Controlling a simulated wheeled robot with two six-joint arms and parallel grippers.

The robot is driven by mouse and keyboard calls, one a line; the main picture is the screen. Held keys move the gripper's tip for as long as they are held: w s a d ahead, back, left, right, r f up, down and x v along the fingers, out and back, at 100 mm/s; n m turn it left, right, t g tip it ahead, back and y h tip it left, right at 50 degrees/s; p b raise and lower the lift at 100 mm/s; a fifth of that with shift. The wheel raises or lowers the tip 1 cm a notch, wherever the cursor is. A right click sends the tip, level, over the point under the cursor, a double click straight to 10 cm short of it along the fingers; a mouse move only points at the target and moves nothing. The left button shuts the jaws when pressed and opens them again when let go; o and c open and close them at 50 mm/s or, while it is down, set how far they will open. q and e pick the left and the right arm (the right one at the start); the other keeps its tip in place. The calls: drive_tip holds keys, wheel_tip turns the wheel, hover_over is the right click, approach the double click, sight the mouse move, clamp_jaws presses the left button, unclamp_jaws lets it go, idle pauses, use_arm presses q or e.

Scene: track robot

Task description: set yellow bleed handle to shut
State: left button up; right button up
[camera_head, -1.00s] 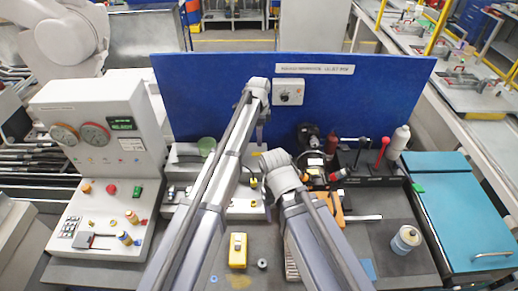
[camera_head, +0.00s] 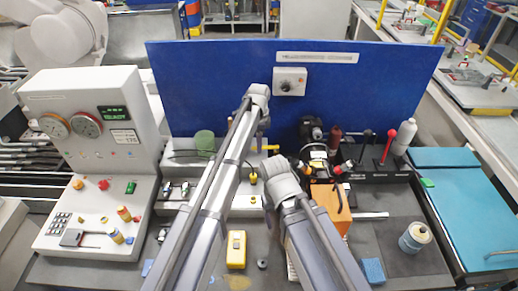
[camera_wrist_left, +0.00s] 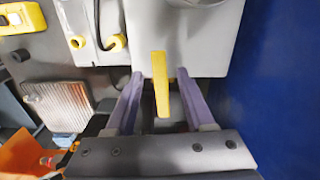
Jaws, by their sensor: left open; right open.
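The yellow bleed handle (camera_wrist_left: 161,84) is a flat yellow bar in the left wrist view, standing out from a light grey block (camera_wrist_left: 195,45). My left gripper (camera_wrist_left: 159,78) is open, with one purple finger on each side of the bar and visible gaps between. In the head view, a yellow bar (camera_head: 271,148) shows beside my left gripper (camera_head: 260,138), in front of the blue panel. My right gripper (camera_head: 269,214) hangs lower, below its wrist, mostly hidden by its own arm; nothing is seen in it.
A blue panel (camera_head: 210,85) stands close behind the left gripper. A grey control console (camera_head: 95,150) is at the left. An orange block (camera_head: 328,205), a yellow box (camera_head: 236,249) and a tin (camera_head: 414,238) stand on the bench. A teal-lidded box (camera_head: 465,205) is at the right.

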use_arm(q)
drive_tip(key=shift+f, duration=0.15)
drive_tip(key=shift+c, duration=0.3)
clamp_jaws()
idle(1.1)
